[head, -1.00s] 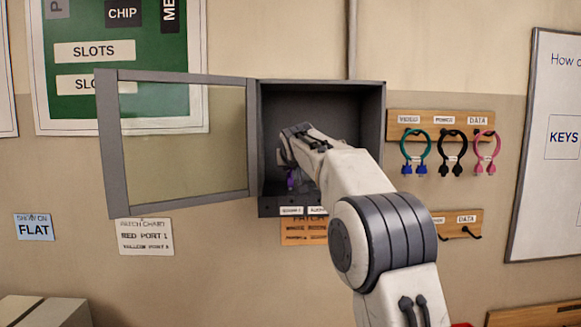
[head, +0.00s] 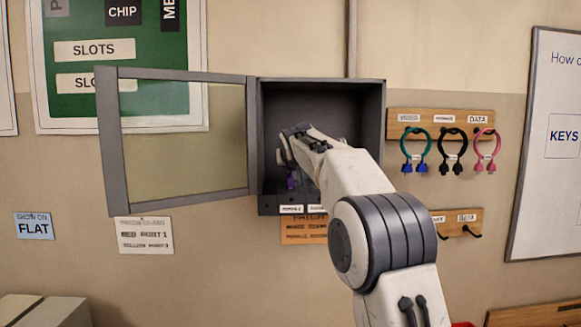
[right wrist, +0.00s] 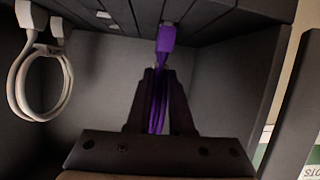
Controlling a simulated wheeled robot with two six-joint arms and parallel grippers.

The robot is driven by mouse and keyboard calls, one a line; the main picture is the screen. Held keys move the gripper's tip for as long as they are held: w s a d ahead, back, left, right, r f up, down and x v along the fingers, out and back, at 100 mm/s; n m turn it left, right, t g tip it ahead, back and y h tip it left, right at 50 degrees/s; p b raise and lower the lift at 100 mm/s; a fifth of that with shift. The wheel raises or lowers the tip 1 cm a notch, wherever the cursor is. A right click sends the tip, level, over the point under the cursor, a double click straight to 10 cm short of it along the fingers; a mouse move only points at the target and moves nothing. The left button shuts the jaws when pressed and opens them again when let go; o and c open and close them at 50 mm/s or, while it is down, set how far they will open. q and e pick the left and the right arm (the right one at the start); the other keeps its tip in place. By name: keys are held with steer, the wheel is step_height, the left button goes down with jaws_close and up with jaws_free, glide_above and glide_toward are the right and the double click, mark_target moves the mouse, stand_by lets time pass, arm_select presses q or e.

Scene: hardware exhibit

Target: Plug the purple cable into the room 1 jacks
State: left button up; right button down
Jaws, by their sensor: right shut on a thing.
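The purple cable (right wrist: 158,105) hangs as a loop between the fingers of my right gripper (right wrist: 160,95), which is shut on it. One purple plug (right wrist: 166,38) is at the dark panel at the top of the right wrist view, against or in a jack; I cannot tell how deep. The other plug is not clearly visible. In the head view, my right gripper (head: 292,160) is inside the open grey box (head: 320,87), with a bit of purple below it. Two small labels (head: 292,210) sit on the box's lower edge, too blurred to read surely. My left gripper is not in view.
A white cable (right wrist: 22,85) is plugged into the same panel at left in the right wrist view. The box's glazed door (head: 110,150) stands open to the left. Teal, black and pink cables hang on a wooden rack (head: 440,117) at right.

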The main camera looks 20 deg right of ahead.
stand_by(0.4)
steer(key=shift+c, duration=0.5)
jaws_free()
steer(key=shift+b+v, duration=0.8)
steer(key=shift+v, duration=0.55)
steer(key=shift+b+v, duration=0.9)
steer(key=shift+v, duration=1.5)
